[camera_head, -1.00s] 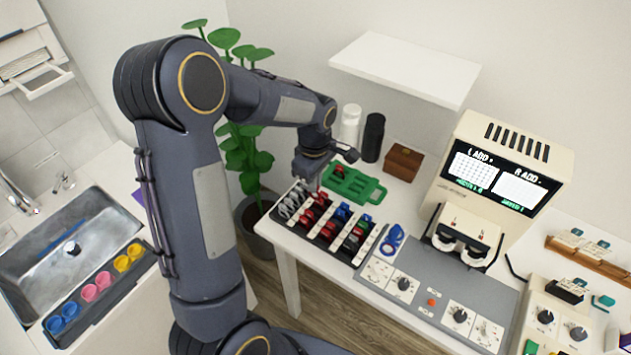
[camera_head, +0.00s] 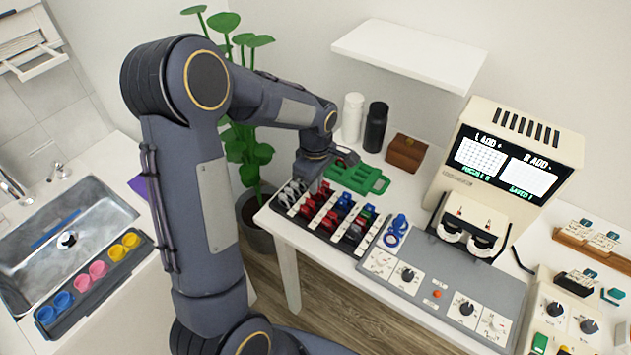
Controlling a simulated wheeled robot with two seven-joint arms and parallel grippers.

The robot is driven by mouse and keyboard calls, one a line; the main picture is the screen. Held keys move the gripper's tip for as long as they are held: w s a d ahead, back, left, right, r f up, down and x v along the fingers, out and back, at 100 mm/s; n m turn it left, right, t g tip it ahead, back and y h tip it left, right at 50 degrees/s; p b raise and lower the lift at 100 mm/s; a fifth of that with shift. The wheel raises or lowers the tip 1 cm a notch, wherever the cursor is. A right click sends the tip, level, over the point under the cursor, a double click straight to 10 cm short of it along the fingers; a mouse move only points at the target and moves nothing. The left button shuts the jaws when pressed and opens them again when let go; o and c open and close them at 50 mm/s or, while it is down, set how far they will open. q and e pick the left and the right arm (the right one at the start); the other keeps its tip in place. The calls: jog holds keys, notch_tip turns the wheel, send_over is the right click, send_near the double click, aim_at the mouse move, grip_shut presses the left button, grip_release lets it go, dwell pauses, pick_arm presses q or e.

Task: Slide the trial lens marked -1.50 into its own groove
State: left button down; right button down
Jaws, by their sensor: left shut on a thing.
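The lens rack (camera_head: 283,208) is a dark tray with pale strips on the white table. It holds several rows of lenses with red, blue, green and grey tabs. My left gripper (camera_head: 318,187) is over the rack's back rows, pointing down. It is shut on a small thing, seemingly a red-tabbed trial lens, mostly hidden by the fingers. The -1.50 marking is too small to read, and I cannot tell which groove is its own. I cannot tell whether the held thing touches the rack. My right gripper is out of view.
A green tray (camera_head: 372,180) lies behind the rack. A white bottle, black bottle and brown box (camera_head: 406,153) stand behind. A shelf (camera_head: 410,55) overhangs.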

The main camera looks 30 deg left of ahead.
pick_arm(q)
jog(key=shift+f, duration=0.1)
dwell(0.3)
jog(key=shift+f+b, duration=1.35)
jog(key=shift+f, duration=0.1)
jog(key=c, duration=1.5)
grip_release()
jog(key=shift+r, duration=0.1)
notch_tip(320, 180, up, 7)
jog(key=shift+r, duration=0.35)
